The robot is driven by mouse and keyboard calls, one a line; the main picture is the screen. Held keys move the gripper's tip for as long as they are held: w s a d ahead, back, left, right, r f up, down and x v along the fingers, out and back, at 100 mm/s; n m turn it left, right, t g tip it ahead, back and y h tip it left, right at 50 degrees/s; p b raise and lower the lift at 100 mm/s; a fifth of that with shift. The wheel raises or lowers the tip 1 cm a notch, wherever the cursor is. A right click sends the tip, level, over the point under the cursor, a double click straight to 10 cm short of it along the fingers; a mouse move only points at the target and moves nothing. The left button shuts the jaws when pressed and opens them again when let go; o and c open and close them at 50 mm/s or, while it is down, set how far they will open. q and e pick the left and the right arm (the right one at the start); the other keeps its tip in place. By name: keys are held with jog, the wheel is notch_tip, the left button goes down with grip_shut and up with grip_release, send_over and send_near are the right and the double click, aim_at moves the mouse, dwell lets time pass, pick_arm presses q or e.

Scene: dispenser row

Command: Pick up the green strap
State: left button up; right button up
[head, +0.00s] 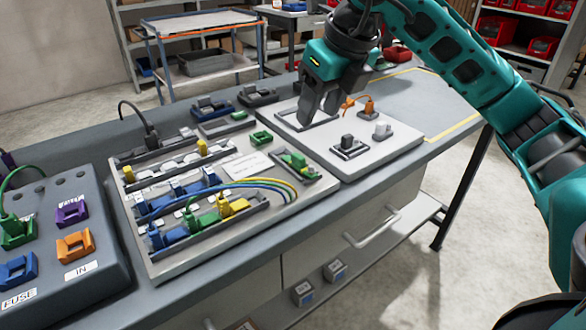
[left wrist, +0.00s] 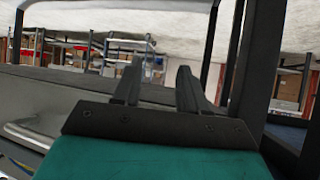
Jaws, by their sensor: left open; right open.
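Several green pieces show in the head view, and I cannot tell for sure which is the strap. A small green piece (head: 261,138) lies at the right of the light board, and a green piece with some yellow (head: 296,161) lies in a small grey holder below it. My right gripper (head: 319,108) is open and empty above the white plate, up and right of these pieces, apart from them. My left gripper (left wrist: 160,85) shows only in the left wrist view, open with nothing between its fingers.
The light board (head: 160,262) carries colored blocks and looped wires. A grey fuse box (head: 105,272) stands at left. The white plate (head: 395,155) holds a small dark block (head: 347,142), a white cylinder (head: 382,130) and orange parts (head: 367,104). The bench's right end is clear.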

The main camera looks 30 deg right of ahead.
send_near(299, 156)
jog(key=x, duration=0.1)
jog(key=b+x, duration=0.1)
jog(key=shift+s+f, duration=0.1)
jog(key=shift+f, duration=0.25)
jog(key=x, duration=0.6)
jog(key=shift+w+f, duration=0.15)
jog(key=shift+w, duration=0.1)
grip_shut()
